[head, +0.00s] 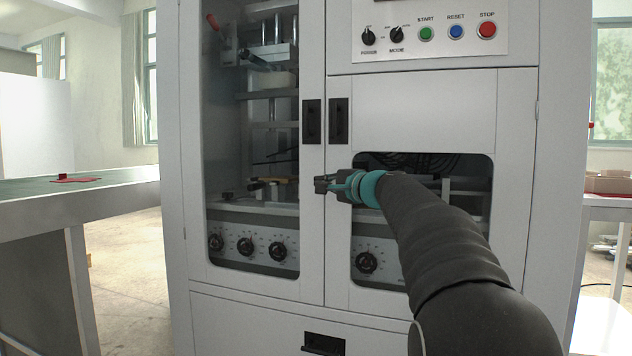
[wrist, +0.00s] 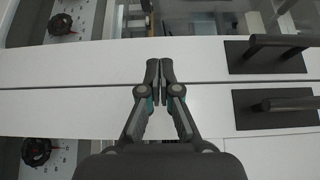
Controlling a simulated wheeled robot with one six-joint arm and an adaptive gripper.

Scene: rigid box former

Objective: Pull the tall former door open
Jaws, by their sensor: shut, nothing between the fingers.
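The tall former door (head: 252,284) is the left door of the white cabinet, with a tall window, and it looks closed. Its dark vertical handle (head: 311,121) is on its right edge. In the wrist view this handle (wrist: 268,48) is the upper of two at the right. My gripper (head: 322,185) is shut and empty, in front of the seam between the two doors and below the handles. In the wrist view its fingertips (wrist: 159,66) overlap the tall door's white edge, well to the left of the handle. Whether they touch the door I cannot tell.
The shorter right door (head: 420,110) has its own dark handle (head: 339,120) close beside the tall door's. Above it is a control panel (head: 430,35) with knobs and buttons. A drawer (head: 260,322) lies below. A table (head: 100,195) stands at the left, with open floor between.

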